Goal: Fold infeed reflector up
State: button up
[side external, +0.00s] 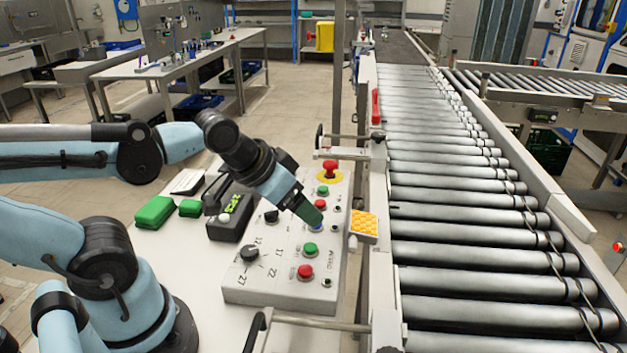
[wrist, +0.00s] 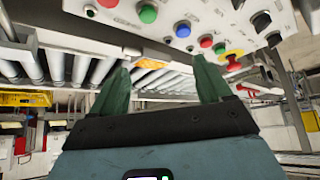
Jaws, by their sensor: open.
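The infeed reflector (side external: 363,225) is a small plate with an orange-yellow honeycomb face. It sits at the left rail of the conveyor, just right of the control box, with its face showing towards the side camera. I cannot tell its exact hinge angle. In the wrist view an orange strip of it (wrist: 151,63) shows between the fingers, some way beyond them. My gripper (side external: 310,213) has green fingers and hangs over the control box, left of the reflector and apart from it. In the wrist view my gripper (wrist: 160,65) is open and empty.
The control box (side external: 250,292) carries buttons, knobs and a red emergency stop (side external: 330,168) under and around my gripper. The roller conveyor (side external: 465,225) runs along the right. A red lever (side external: 376,107) stands on its rail. Green blocks (side external: 155,212) lie on the bench.

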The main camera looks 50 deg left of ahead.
aim_at(352, 240)
jog(key=shift+d, duration=0.1)
jog(key=c, duration=0.4)
jog(key=shift+w+d+r+n, duration=0.15)
jog(key=shift+d+n, duration=0.1)
jog(key=shift+n, duration=0.15)
jog(key=shift+c, duration=1.2)
jog(key=d+n, duration=0.1)
jog(key=n, duration=0.1)
jog(key=w+d+r+n+g, duration=0.1)
jog(key=d+n, duration=0.1)
jog(key=n, duration=0.1)
jog(key=d+r+n, duration=0.1)
jog(key=d+n, duration=0.1)
jog(key=shift+w+d+r+g+y, duration=0.1)
jog(key=shift+w+r+g+y, duration=0.15)
jog(key=shift+w+g+y, duration=0.1)
jog(key=shift+n, duration=0.9)
jog(key=shift+d+x, duration=0.15)
jog(key=shift+x, duration=2.8)
jog(key=shift+d+x, duration=0.2)
jog(key=shift+x, duration=2.75)
jog(key=shift+w+a, duration=0.15)
jog(key=shift+c, duration=0.2)
grip_shut()
